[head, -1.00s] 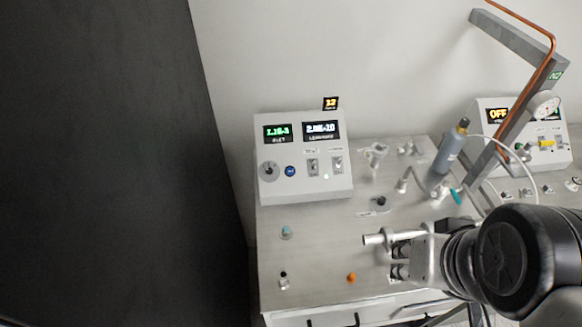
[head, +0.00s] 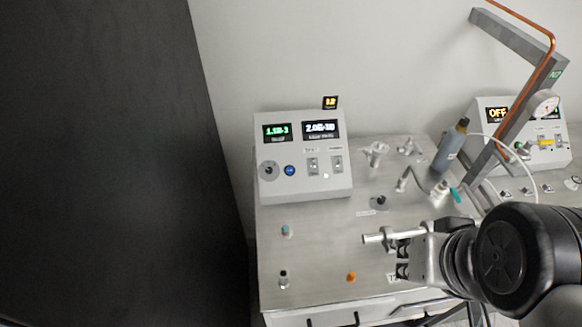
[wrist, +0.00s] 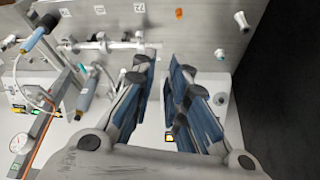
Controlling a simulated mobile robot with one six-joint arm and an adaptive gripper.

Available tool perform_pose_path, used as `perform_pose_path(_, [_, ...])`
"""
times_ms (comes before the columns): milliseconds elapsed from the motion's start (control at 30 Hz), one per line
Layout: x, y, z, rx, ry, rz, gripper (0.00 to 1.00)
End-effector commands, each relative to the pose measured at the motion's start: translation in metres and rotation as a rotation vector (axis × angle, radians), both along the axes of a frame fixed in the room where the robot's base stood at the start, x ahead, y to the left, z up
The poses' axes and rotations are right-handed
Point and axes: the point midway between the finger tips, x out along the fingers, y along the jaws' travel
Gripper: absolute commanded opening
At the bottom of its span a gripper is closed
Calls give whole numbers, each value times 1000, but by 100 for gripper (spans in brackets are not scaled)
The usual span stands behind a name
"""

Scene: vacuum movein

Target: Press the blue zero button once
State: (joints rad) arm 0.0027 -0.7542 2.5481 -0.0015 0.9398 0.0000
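The blue button (head: 290,170) is a small round knob on the sloped front of the grey console (head: 330,190), right of a dark round port and left of two switches. My gripper (head: 400,258) is in front of the console and to its right, near the metal bench top, well apart from the button. In the wrist view, its dark blue-padded fingers (wrist: 165,68) are spread, with bare bench between them. The button cannot be made out in the wrist view; the fingers cover part of the console there.
A metal tube (head: 374,238) lies close beside my fingers. Pipe fittings (head: 376,152) and a grey cylinder (head: 451,148) stand behind. A blue-topped part (head: 285,231) and an orange knob (head: 351,277) are on the left of the bench. A black panel (head: 110,160) borders the left.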

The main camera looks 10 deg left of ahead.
Motion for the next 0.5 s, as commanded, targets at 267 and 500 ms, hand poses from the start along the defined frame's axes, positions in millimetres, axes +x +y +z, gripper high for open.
perform_pose_path(267, [0,0,0,0,0,0,0])
perform_pose_path(500, [0,0,0,0,0,0,0])
